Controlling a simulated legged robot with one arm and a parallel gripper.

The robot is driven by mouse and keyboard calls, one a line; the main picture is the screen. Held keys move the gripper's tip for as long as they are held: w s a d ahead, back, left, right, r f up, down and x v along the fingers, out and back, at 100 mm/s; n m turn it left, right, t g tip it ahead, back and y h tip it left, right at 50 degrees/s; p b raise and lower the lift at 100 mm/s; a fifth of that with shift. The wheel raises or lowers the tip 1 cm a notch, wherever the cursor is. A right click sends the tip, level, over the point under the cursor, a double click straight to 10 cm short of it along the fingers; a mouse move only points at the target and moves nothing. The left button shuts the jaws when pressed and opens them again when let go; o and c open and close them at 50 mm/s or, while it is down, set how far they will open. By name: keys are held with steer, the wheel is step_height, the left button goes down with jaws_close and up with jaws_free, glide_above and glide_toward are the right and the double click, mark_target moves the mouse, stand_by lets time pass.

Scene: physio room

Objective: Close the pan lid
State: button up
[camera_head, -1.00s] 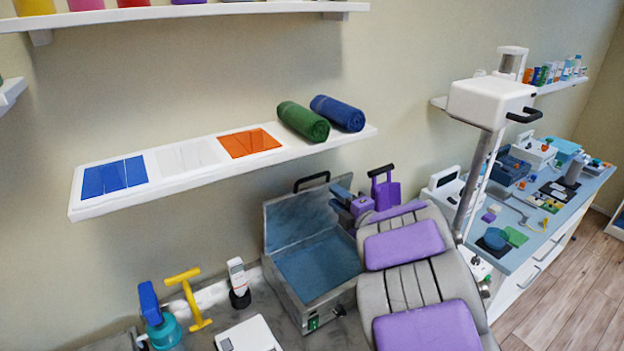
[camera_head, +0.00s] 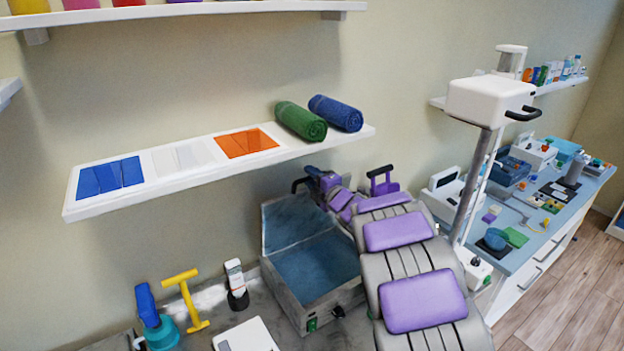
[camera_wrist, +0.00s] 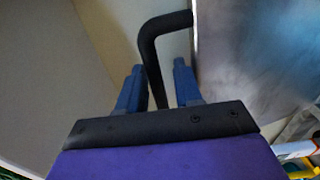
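The pan (camera_head: 338,301) is a grey metal box with a blue inside, on the counter below the shelf. Its lid (camera_head: 290,222) stands raised at the back. The lid carries a black handle (camera_head: 298,184) at its top edge. My gripper (camera_head: 316,175) is at the right end of this handle, partly covering it. In the wrist view my gripper (camera_wrist: 158,66) has its two blue fingers apart, with the black handle (camera_wrist: 150,55) running between them. Gaps show beside the handle, so it is not clamped. The lid's metal face (camera_wrist: 260,50) fills the right side.
A wall shelf (camera_head: 100,207) with rolled green (camera_head: 301,121) and blue (camera_head: 336,112) towels hangs above the pan. A yellow T-shaped tool (camera_head: 187,300), a teal-and-blue item (camera_head: 155,318) and a white device (camera_head: 244,336) stand left of the pan. A cluttered blue-topped cabinet (camera_head: 520,255) is at right.

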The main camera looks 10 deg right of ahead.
steer(key=shift+a, duration=0.1)
jaws_close()
steer(key=shift+f, duration=0.1)
stand_by(0.4)
